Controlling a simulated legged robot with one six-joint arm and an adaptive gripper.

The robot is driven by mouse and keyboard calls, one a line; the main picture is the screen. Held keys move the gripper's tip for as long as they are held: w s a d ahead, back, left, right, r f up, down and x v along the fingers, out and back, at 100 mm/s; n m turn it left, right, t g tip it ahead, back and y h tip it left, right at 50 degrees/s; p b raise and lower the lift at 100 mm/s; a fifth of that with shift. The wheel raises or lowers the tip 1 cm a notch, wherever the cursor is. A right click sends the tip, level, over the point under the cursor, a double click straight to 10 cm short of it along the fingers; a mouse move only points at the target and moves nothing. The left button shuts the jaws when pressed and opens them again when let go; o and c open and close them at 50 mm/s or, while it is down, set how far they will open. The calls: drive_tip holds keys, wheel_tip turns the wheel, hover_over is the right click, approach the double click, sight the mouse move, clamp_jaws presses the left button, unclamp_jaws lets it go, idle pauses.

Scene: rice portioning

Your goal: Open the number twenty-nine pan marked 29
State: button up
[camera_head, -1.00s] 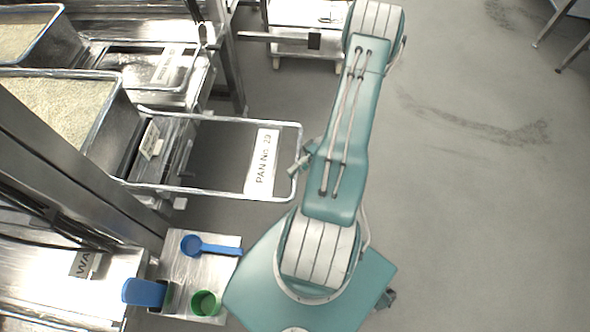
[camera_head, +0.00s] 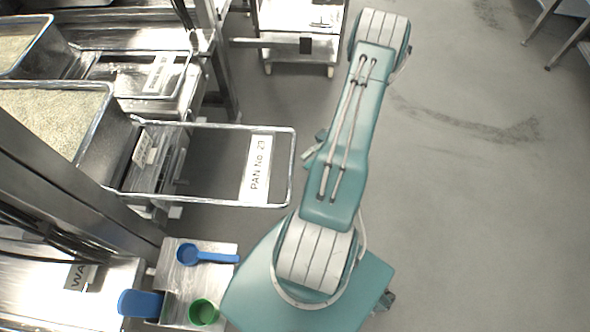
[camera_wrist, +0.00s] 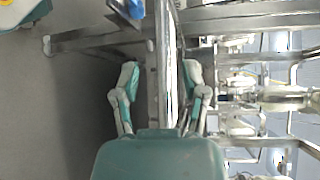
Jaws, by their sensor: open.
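The pan's label plate (camera_head: 256,170) reads "PAN No." with a last digit I cannot read surely. It sits inside a rectangular metal frame (camera_head: 220,126) that sticks out to the right from the rack in the head view. My gripper (camera_head: 314,148) is just right of the frame's outer end, partly hidden under my arm. In the wrist view my gripper (camera_wrist: 160,82) is open, with one finger on each side of a bright metal bar (camera_wrist: 170,55). I cannot tell whether either finger touches the bar.
Grain-filled pans (camera_head: 60,112) stand at left, with a second labelled plate (camera_head: 158,74) behind. A small table (camera_head: 213,256) holds a blue scoop (camera_head: 187,255) and a green cup (camera_head: 203,312). A cart (camera_head: 299,15) stands behind.

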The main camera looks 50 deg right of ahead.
drive_tip(key=v, duration=0.5)
drive_tip(key=shift+d, duration=0.15)
drive_tip(key=w+a+r+n+g+h, duration=0.1)
drive_tip(key=w+a+r+g+h, duration=0.1)
drive_tip(key=w+a+r+h, duration=0.3)
drive_tip(key=w+a+r+n+g+h, duration=0.1)
drive_tip(key=w+a+r+g, duration=0.1)
drive_tip(key=r, duration=0.5)
drive_tip(key=w+a+r+g+h, duration=0.2)
drive_tip(key=w+a+r+h, duration=0.2)
drive_tip(key=r, duration=0.2)
drive_tip(key=s+a+r+n+t+h, duration=0.1)
drive_tip(key=s+a+r+t+h, duration=0.1)
drive_tip(key=a+r, duration=0.5)
drive_tip(key=s+a+r+t+h, duration=0.3)
drive_tip(key=a+r+t, duration=0.3)
drive_tip(key=a, duration=0.5)
drive_tip(key=shift+r+n+h, duration=0.4)
drive_tip(key=shift+r+h, duration=0.1)
drive_tip(key=shift+r, duration=0.35)
drive_tip(key=shift+a, duration=0.15)
